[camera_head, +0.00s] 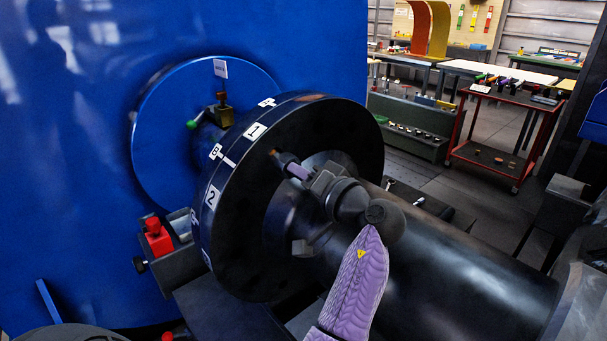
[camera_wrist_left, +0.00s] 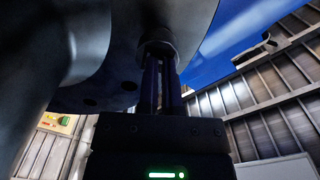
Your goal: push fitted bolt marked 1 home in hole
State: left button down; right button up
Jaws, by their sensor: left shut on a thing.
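The bolt (camera_head: 281,157) is a small dark piece at the face of the large black flange (camera_head: 343,127), near the rim label 1 (camera_head: 255,131). My left gripper (camera_head: 289,163) reaches it from the front right and is shut on it. In the left wrist view the two fingers (camera_wrist_left: 160,75) close on a dark round bolt end (camera_wrist_left: 157,47) beside the dark flange. The fingers hide part of the bolt, and I cannot tell how deep it sits in its hole. My right gripper is not in view.
A thick dark shaft (camera_head: 460,264) runs from the flange to the lower right, close to my left arm. A blue disc and wall (camera_head: 75,150) stand behind. A red block (camera_head: 157,236) is at the lower left. A red trolley (camera_head: 510,108) stands far off.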

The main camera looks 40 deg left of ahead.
pick_arm(q)
jog(key=shift+w+a, duration=0.15)
jog(key=shift+a, duration=1.1)
